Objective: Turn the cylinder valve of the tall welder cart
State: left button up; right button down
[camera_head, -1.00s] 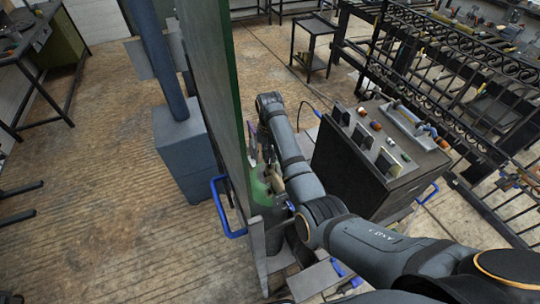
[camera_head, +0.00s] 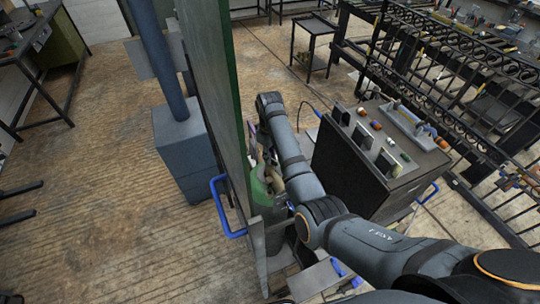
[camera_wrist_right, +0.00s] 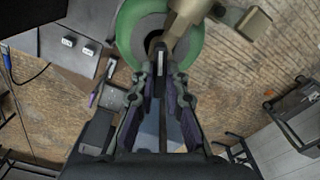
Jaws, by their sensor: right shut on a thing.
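The gas cylinder, with a green top (camera_head: 259,191), stands behind a tall green-edged panel, which hides part of it in the head view. In the right wrist view its round green shoulder (camera_wrist_right: 126,32) lies straight below my gripper. A brass valve (camera_wrist_right: 187,25) sits on top of it, with a brass piece reaching to the upper right. My right gripper (camera_wrist_right: 160,58) points down with its fingertips together on a small part of the cylinder valve, mostly hidden between them. In the head view my right gripper (camera_head: 258,148) is partly hidden by the panel. My left gripper is not in view.
The tall panel (camera_head: 214,100) stands close left of my right arm. A dark welder box (camera_head: 352,165) with knobs stands close right. A blue handle (camera_head: 222,205) juts out left of the panel. Black ironwork (camera_head: 440,70) stands farther right. The wooden floor at left is mostly clear.

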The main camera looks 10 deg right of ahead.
jog(key=n, duration=0.5)
jog(key=shift+n, duration=0.4)
dwell(0.4)
jog(key=c, duration=1.4)
grip_release()
jog(key=shift+r, duration=0.2)
notch_tip(320, 180, up, 7)
jog(key=shift+r, duration=0.1)
